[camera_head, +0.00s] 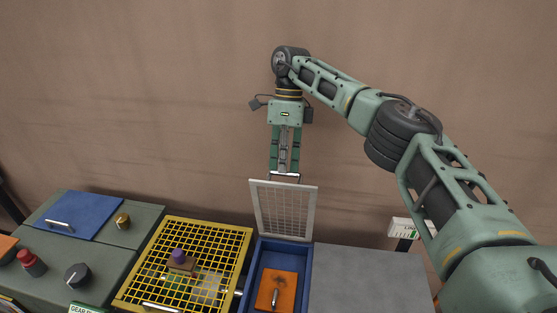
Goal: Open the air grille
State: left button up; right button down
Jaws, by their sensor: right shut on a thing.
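The air grille (284,209) is a light grey framed mesh panel in the middle of the head view. It stands raised, nearly upright, at the back edge of an open blue box (252,270). A thin handle is at its top edge. My right gripper (285,172) points down above the grille and is shut on this handle. Inside the box lies an orange plate (277,290) with a small metal handle on it. My left gripper is not in view.
A yellow mesh cover (205,226) lies left of the box, with a purple-topped knob (179,256) on a brown block beneath or within it. Further left are a blue panel (78,214), a brass knob (123,221) and a black knob (77,275). A bare grey surface (365,275) is right.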

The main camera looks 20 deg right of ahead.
jog(key=shift+s+d+f, duration=0.1)
jog(key=shift+d+f, duration=0.05)
jog(key=shift+f, duration=0.75)
jog(key=c, duration=1.9)
grip_release()
jog(key=shift+c, duration=0.2)
jog(key=shift+o, duration=0.4)
jog(key=shift+w+d+f, duration=0.1)
jog(key=shift+w+f, duration=0.05)
jog(key=shift+w, duration=0.05)
jog(key=a+v, duration=0.1)
jog(key=v, duration=0.7)
jog(key=shift+d+r, duration=0.2)
jog(key=shift+r, duration=0.2)
jog(key=shift+d, duration=0.1)
jog(key=shift+s, duration=0.1)
